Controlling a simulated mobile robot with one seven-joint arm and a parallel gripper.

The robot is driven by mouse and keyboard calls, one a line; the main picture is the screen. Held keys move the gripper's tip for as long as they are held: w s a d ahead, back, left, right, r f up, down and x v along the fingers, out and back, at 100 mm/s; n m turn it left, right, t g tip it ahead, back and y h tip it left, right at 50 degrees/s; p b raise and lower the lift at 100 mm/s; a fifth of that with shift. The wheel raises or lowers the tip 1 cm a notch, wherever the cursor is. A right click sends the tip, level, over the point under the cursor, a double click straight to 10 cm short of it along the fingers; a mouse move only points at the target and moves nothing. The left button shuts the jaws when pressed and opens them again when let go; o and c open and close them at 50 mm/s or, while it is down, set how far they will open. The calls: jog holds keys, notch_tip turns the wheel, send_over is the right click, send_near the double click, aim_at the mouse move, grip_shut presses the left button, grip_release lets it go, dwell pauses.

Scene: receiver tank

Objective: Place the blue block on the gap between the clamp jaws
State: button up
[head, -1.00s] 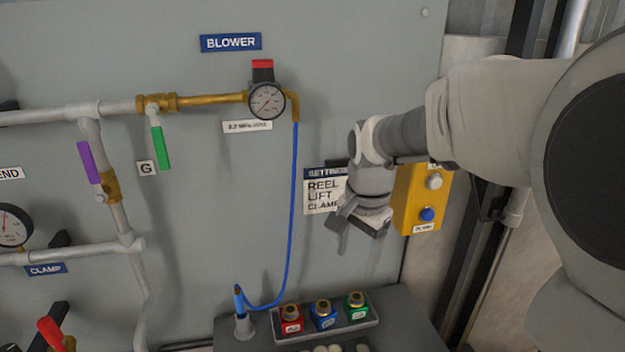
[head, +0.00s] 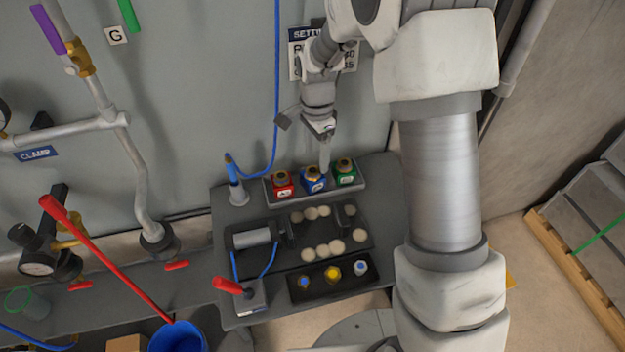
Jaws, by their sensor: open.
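The blue block (head: 314,181) stands in a grey tray (head: 356,189) at the back of the bench, between a red block (head: 282,186) and a green block (head: 345,172). It has a brass-coloured round top and a white label. My gripper (head: 304,146) is open and empty. One finger reaches down just behind or over the blue block; I cannot tell whether it touches. The clamp (head: 252,238) lies in front of the tray, a pale cylinder with a dark jaw (head: 285,234) at its right end. A dark upright piece (head: 342,217) stands farther right, with pale round pads between.
A hose nozzle in a holder (head: 238,194) stands left of the tray, its blue hose rising beside my gripper. A blue bucket (head: 178,338) is lower left.

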aim_at(314, 169)
jog(key=f, duration=0.7)
jog(key=shift+a+f+b, duration=0.25)
jog(key=shift+f+b, duration=0.1)
jog(key=shift+f, duration=0.05)
grip_shut()
